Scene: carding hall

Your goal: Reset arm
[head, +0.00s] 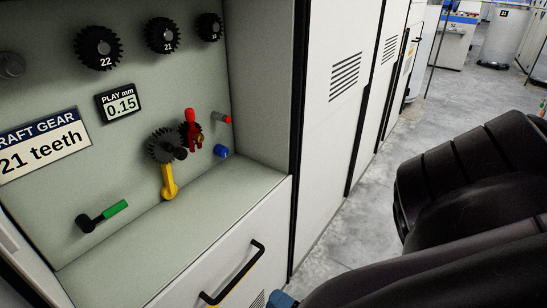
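In the head view, my dark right arm fills the lower right, in front of the floor and cabinets. A small blue-grey piece (283,300) shows at the bottom edge beside it; it may be part of my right gripper, but its fingers cannot be made out. My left gripper is not in view. In the open recess, a yellow arm (168,182) stands nearly upright below a dark gear (163,146). A red handle (191,130) stands upright beside that gear, in front of another small gear. A green-handled lever (113,211) points up to the right.
Spare gears marked 22 (99,48), 21 (162,35) and a smaller one (209,27) hang above. The recess ledge (210,185) is clear. A black handle (235,275) juts from the lower panel.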

